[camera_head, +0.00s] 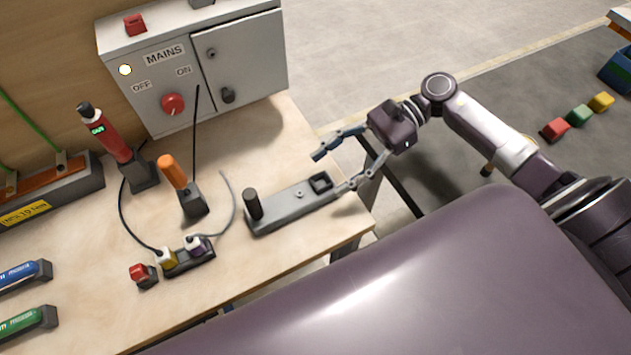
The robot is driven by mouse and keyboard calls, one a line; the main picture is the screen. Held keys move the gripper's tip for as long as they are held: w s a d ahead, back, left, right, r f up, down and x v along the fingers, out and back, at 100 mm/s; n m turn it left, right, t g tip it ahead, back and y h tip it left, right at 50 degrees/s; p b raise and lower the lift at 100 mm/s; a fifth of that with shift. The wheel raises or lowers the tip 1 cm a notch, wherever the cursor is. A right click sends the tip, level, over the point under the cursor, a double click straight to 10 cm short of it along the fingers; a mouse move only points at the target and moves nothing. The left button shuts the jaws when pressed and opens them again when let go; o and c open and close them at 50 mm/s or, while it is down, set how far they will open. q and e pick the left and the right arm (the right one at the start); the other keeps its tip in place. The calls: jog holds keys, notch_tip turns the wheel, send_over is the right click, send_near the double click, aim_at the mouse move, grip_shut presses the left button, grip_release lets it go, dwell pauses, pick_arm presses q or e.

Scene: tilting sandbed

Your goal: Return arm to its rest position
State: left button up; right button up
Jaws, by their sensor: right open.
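My right arm comes in from the right edge. Its gripper (332,168) is open and empty, with its fingers pointing left over the right edge of the workbench (283,135). The fingers lie beside the right end of a grey fixture plate (296,208) that has a black upright peg and a square socket. The near finger looks close to the plate's end; I cannot tell whether they touch. My left gripper is not in view.
A grey MAINS cabinet (240,70) stands at the back of the bench. A red tool (108,135), an orange-handled tool (173,172) and a connector block (188,260) stand on the left. Coloured blocks (579,115) lie at the far right.

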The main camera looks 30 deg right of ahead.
jog(key=shift+d+r, duration=0.15)
jog(key=shift+d, duration=0.2)
jog(key=shift+r, duration=0.1)
